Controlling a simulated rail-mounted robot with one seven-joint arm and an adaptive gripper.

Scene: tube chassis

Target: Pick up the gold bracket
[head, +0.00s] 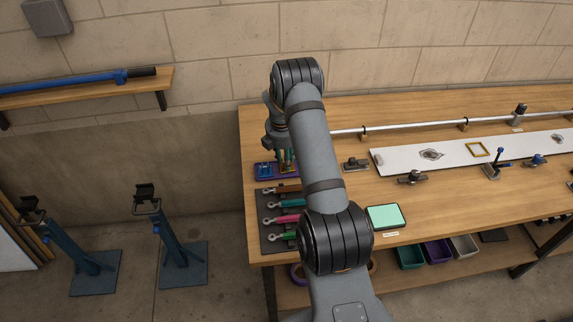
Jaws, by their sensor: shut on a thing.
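My gripper (285,152) points down over the right part of a small purple and blue tray (258,171) at the table's left end. It is shut on a small gold piece (284,158), which looks like the gold bracket. My arm and fingers hide much of this spot, so the bracket's full shape does not show. I cannot tell whether the bracket still touches the tray. Small blue and green parts show in the tray beside the fingers.
Several colored-handled tools (285,219) lie on a dark mat in front of the tray. To the right are a clamp (355,164), a green pad (384,216), a long white board (400,161) with a yellow square outline (477,149), and a metal tube (400,128) behind it.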

